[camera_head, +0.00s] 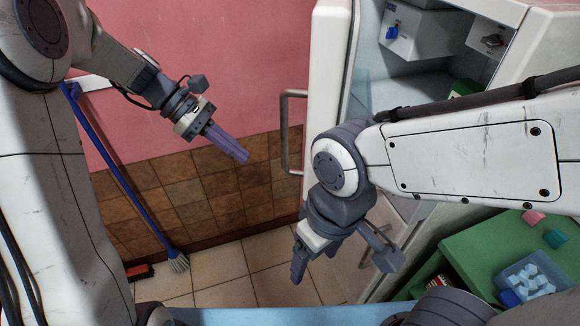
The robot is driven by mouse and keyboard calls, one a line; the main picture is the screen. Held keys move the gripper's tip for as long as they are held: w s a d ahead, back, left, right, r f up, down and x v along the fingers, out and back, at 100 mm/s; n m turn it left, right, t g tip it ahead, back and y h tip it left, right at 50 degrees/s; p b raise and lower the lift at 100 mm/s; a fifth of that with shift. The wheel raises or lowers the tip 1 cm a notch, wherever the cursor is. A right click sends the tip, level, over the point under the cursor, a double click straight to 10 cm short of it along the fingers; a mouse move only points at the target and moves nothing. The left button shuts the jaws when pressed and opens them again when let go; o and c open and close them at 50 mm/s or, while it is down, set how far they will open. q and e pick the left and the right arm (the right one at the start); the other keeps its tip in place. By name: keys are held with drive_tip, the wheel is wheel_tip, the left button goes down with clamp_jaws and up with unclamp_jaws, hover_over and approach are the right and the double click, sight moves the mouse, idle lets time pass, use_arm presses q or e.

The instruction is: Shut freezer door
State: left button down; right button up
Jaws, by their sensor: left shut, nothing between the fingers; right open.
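The white freezer door (328,75) stands open, with its inner side and the lit compartment (425,65) visible to its right. A grey bar handle (285,130) is on the door's left, outer side. My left gripper (240,157) is shut and empty, left of the handle and apart from it in the picture. My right gripper (315,260) is open and points down, in front of the door's lower part. My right arm hides the lower part of the door and much of the compartment.
A blue-handled broom (120,175) leans against the pink and brown-tiled wall at the left. A green surface (485,250) at lower right bears a blue tray (502,285) of pale cubes. Tiled floor (220,265) shows free at lower middle.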

use_arm(q)
drive_tip(key=d+r+p+x, duration=0.2)
drive_tip(key=p+x, duration=0.1)
drive_tip(key=x, duration=0.9)
drive_tip(key=shift+f+n, duration=0.15)
drive_tip(key=shift+n, duration=0.15)
use_arm(e)
wheel_tip(320, 180, up, 3)
drive_tip(key=shift+r, duration=0.2)
use_arm(q)
drive_tip(key=shift+w+d, duration=0.1)
